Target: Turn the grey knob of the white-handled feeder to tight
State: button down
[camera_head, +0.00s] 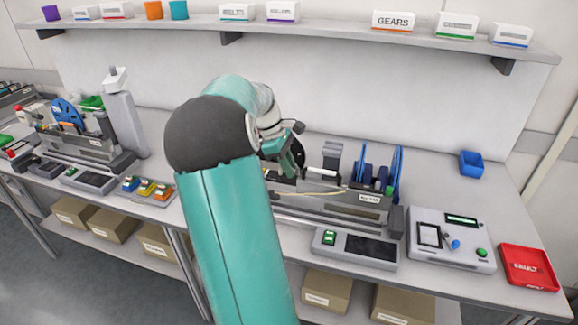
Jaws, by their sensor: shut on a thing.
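Blue reels (396,168) stand at the right end of the bank.
A panel with a green button (356,248) lies before the feeders. A control box (450,240), a red tray (528,268) and a blue bin (471,164) are to the right. A shelf (340,30) runs above.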

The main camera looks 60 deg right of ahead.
jog(key=m, duration=0.2)
jog(key=m+y, duration=0.1)
jog(key=m, duration=0.1)
jog(key=m+y, duration=0.1)
jog(key=m, duration=0.1)
jog(key=shift+w+d+t, duration=0.1)
jog(key=shift+d+t, duration=0.15)
jog(key=shift+t, duration=0.05)
jog(key=shift+m+y, duration=0.3)
jog(key=c, duration=1.3)
grip_release()
jog(key=v, duration=1.3)
jog(key=shift+r, duration=0.35)
jog(key=shift+w, duration=0.15)
